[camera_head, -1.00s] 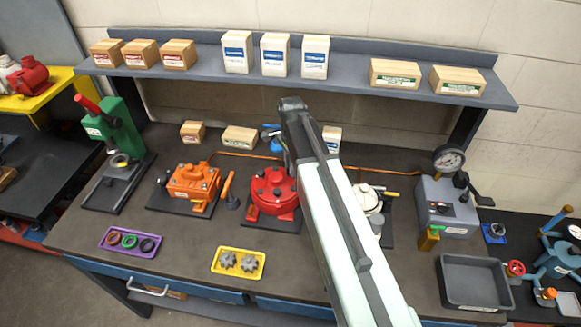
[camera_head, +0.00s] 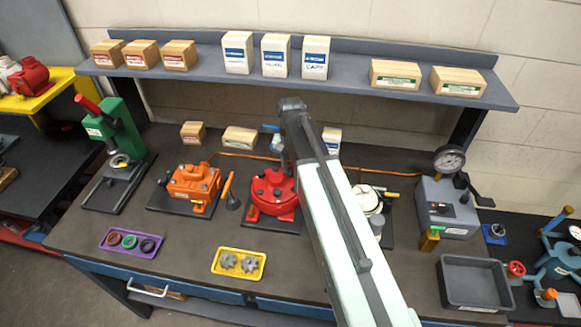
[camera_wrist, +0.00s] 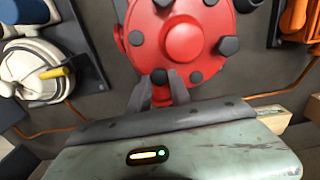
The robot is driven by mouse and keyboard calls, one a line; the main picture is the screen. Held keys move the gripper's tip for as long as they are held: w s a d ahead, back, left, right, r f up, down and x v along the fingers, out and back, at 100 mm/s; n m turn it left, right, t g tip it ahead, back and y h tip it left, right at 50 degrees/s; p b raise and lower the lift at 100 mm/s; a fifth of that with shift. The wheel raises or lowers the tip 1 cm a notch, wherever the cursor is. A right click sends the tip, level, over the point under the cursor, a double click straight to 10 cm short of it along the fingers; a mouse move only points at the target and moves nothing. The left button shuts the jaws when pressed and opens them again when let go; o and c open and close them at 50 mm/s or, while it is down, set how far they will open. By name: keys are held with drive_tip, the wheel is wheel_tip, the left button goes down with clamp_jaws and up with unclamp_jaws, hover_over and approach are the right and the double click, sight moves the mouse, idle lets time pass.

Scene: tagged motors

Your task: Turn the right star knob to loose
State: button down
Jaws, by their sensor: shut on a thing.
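The red motor (camera_head: 270,190) stands on a dark base plate in the middle of the bench. It fills the top of the wrist view (camera_wrist: 180,38), with several dark knobs or bolt heads around its round cover. My gripper (camera_wrist: 160,84) reaches the cover's edge nearest the wrist, its grey fingers on either side of a small dark knob (camera_wrist: 160,76), shut on it. A larger dark knob (camera_wrist: 228,45) sits apart from the fingers at the right of the cover. In the head view my arm hides the motor's right side and the fingertips. I cannot read any loose or tight mark.
An orange motor (camera_head: 194,182) stands left of the red one, and a white motor (camera_head: 368,200) right of it, partly behind my arm. A yellow tray (camera_head: 238,275), a purple tray (camera_head: 115,248) and a grey bin (camera_head: 474,297) lie along the front. A shelf (camera_head: 350,82) spans the back.

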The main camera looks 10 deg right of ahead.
drive_tip(key=n, duration=0.4)
drive_tip(key=shift+n, duration=0.3)
drive_tip(key=n, duration=0.3)
drive_tip(key=shift+s+a+n, duration=0.1)
drive_tip(key=shift+n, duration=0.3)
drive_tip(key=n, duration=0.7)
drive_tip(key=shift+a, duration=0.1)
drive_tip(key=n, duration=0.3)
drive_tip(key=shift+s+n, duration=0.1)
drive_tip(key=shift+n, duration=0.3)
drive_tip(key=n, duration=0.3)
drive_tip(key=shift+n, duration=0.3)
drive_tip(key=n, duration=0.3)
drive_tip(key=shift+s+n, duration=0.1)
drive_tip(key=shift+n, duration=2.1)
